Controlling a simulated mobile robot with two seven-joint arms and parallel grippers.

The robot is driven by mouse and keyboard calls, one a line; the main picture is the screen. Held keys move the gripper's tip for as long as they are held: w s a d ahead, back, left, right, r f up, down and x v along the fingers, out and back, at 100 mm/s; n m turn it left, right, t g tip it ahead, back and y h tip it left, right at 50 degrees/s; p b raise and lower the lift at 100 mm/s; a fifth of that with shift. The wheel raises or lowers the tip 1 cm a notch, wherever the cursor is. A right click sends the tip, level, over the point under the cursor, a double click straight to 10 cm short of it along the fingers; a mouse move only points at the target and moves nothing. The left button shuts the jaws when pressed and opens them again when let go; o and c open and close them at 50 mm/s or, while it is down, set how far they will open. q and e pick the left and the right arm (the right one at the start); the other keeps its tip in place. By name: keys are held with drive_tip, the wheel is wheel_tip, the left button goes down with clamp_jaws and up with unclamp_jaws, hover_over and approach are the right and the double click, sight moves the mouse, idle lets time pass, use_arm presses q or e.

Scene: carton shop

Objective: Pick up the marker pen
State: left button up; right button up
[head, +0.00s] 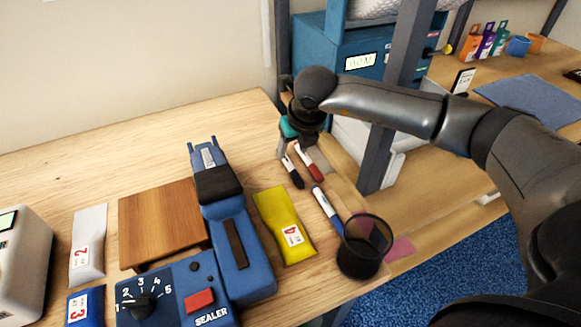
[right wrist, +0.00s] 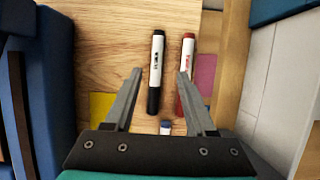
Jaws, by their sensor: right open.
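Three marker pens lie on the wooden table. A white pen with a black cap (head: 293,172) and a white pen with a red cap (head: 310,165) lie side by side. A pen with a blue cap (head: 327,208) lies nearer, beside the mesh cup. My right gripper (head: 296,149) is open and empty over the black and red pens. In the right wrist view the black pen (right wrist: 156,72) shows between the spread fingertips (right wrist: 159,74). The red pen (right wrist: 187,60) is partly hidden by the right finger. My left gripper is out of view.
A black mesh cup (head: 362,250) stands at the table's right edge. A yellow packet (head: 284,225), a blue sealer (head: 238,245) and a wooden stand (head: 160,222) are to the left. A grey post (head: 378,150) rises just right of the pens.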

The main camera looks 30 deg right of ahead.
sight(287, 159)
drive_tip(key=shift+a+x, duration=0.15)
drive_tip(key=shift+x, duration=0.95)
drive_tip(key=shift+a+x, duration=0.15)
drive_tip(key=shift+x, duration=1)
drive_tip(key=shift+w, duration=0.15)
drive_tip(key=shift+c, duration=0.4)
clamp_jaws()
